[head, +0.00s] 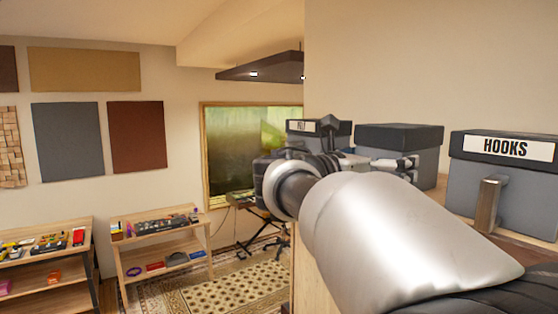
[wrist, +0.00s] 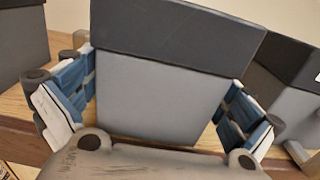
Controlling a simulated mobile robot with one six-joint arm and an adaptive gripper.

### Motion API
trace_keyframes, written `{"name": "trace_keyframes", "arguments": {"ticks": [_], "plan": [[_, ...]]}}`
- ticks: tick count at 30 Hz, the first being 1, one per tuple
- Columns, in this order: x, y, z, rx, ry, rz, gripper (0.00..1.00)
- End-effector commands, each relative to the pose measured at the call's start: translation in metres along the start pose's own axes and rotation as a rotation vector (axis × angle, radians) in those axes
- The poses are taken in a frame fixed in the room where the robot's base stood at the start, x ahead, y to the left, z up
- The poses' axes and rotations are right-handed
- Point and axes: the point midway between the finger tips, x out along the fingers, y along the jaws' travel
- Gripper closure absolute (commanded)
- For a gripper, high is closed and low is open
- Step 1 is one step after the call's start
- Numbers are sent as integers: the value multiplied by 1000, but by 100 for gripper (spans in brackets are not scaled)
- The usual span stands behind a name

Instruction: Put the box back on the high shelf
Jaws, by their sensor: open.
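A grey box with a dark lid (head: 400,138) stands upright on the high wooden shelf, between two similar boxes. In the wrist view the same box (wrist: 160,90) fills the middle, resting on the wooden board. My gripper (head: 375,162) is open, with one finger on each side of this box. In the wrist view my gripper (wrist: 155,108) has its blue-and-white finger pads beside the box's side walls. I cannot tell whether the pads touch it. My arm hides part of the shelf, and no label shows on this box.
Another labelled box (head: 318,130) stands to the left, partly behind my gripper. Low shelf units (head: 160,235) stand across the room. A dark panel (head: 262,68) hangs above.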

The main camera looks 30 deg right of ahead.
Motion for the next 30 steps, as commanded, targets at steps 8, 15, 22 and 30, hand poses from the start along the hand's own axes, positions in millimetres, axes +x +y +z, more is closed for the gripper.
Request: {"name": "trace_keyframes", "arguments": {"ticks": [8, 15, 22, 30], "plan": [[-62, 2, -1, 1, 1, 6, 0], [-88, 0, -1, 4, 4, 2, 0], [-101, -30, -72, 246, 272, 28, 0], [-203, -98, -246, 957, 973, -249, 0]]}}
